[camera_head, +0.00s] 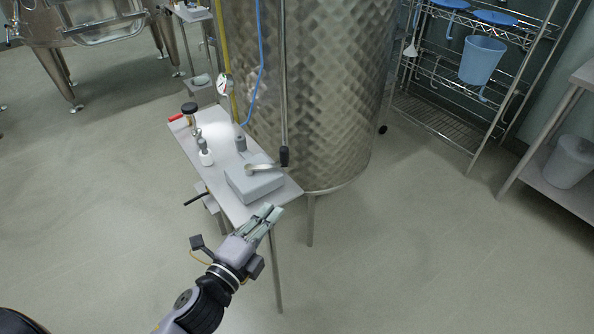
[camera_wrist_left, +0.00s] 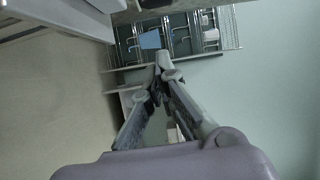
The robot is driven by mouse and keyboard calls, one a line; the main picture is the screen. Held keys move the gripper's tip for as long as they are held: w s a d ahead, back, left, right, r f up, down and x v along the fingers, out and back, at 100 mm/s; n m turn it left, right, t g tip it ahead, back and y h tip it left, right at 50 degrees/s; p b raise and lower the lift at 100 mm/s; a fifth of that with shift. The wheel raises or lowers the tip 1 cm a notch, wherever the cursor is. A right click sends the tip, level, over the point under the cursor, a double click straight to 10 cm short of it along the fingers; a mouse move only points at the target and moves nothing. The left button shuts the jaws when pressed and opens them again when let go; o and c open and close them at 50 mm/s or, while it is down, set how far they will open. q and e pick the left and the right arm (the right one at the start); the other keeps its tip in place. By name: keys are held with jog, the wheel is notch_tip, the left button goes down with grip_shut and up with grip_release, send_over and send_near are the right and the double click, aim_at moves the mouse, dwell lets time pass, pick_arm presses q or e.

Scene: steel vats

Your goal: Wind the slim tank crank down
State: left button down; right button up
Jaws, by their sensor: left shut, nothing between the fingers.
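The crank (camera_head: 265,168) has a pale metal arm and a black upright knob (camera_head: 284,156). It sits on a grey box (camera_head: 254,184) at the near end of a narrow steel table (camera_head: 230,210). Behind it stands the tall quilted steel tank (camera_head: 320,90). My left gripper (camera_head: 272,211) is shut and empty, just off the table's near corner, below and apart from the crank in the head view. In the left wrist view its fingers (camera_wrist_left: 165,75) come together; I cannot make out the crank there. My right gripper is not in view.
A black-topped fitting (camera_head: 190,109) and smaller fittings (camera_head: 204,150) stand farther along the table. A blue hose (camera_head: 260,60) runs down the tank. A wire rack with a blue bucket (camera_head: 482,60) stands at right. The floor (camera_head: 400,250) is clear.

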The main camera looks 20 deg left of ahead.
pick_arm(q)
jog(key=a+p+x, duration=0.1)
jog(key=x, duration=0.3)
jog(key=a+x, duration=0.1)
jog(key=x, duration=0.3)
jog(key=a+p+x, duration=0.1)
jog(key=x, duration=0.3)
jog(key=shift+w+r+p, duration=0.25)
jog(key=shift+w+p, duration=0.05)
jog(key=shift+w, duration=0.3)
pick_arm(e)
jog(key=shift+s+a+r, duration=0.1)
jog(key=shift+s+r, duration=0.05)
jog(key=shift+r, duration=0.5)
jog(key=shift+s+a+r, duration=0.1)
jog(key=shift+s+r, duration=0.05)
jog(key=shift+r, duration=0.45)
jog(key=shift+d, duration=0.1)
pick_arm(q)
jog(key=shift+w, duration=0.1)
